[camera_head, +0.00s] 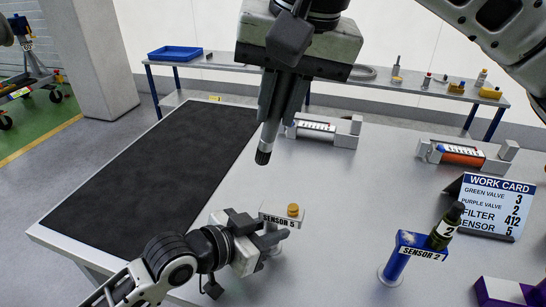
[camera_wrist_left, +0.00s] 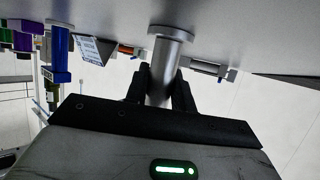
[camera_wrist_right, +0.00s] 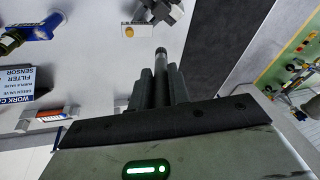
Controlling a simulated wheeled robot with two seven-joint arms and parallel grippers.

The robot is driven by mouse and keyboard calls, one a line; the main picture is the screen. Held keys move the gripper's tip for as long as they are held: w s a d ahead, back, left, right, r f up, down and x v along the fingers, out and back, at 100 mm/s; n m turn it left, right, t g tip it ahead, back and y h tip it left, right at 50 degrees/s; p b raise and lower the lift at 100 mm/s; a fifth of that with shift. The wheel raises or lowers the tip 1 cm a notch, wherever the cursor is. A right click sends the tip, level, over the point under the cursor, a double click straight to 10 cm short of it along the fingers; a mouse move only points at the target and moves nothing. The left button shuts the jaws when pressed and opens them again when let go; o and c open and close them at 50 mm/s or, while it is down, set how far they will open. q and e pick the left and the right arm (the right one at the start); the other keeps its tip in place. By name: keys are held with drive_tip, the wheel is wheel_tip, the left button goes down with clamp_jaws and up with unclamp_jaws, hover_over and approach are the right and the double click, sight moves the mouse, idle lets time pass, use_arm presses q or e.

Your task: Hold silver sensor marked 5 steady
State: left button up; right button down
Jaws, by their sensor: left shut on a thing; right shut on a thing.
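The silver sensor marked 5 (camera_head: 278,219) stands on the table, its label facing me and a brass-coloured cap (camera_head: 293,210) on top. My left gripper (camera_head: 268,242) is shut around its silver post (camera_wrist_left: 168,72), above the round base on the table. Most of the post is hidden by the gripper in the head view. My right gripper (camera_head: 276,122) hangs above and behind the sensor, pointing down. It is shut on a dark grey rod (camera_wrist_right: 161,66) with a ribbed tip, which is apart from the sensor. The cap also shows in the right wrist view (camera_wrist_right: 129,31).
A blue sensor 2 stand (camera_head: 398,262) with a dark bottle-like part marked 2 (camera_head: 446,226) is at right. The work card (camera_head: 492,205) stands behind it. Cartridges in grey holders (camera_head: 322,130) (camera_head: 462,155) lie at the back. A black mat (camera_head: 160,165) is clear at left.

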idle(0.3)
use_arm(q)
drive_tip(key=o, duration=0.9)
drive_tip(key=shift+o, duration=0.2)
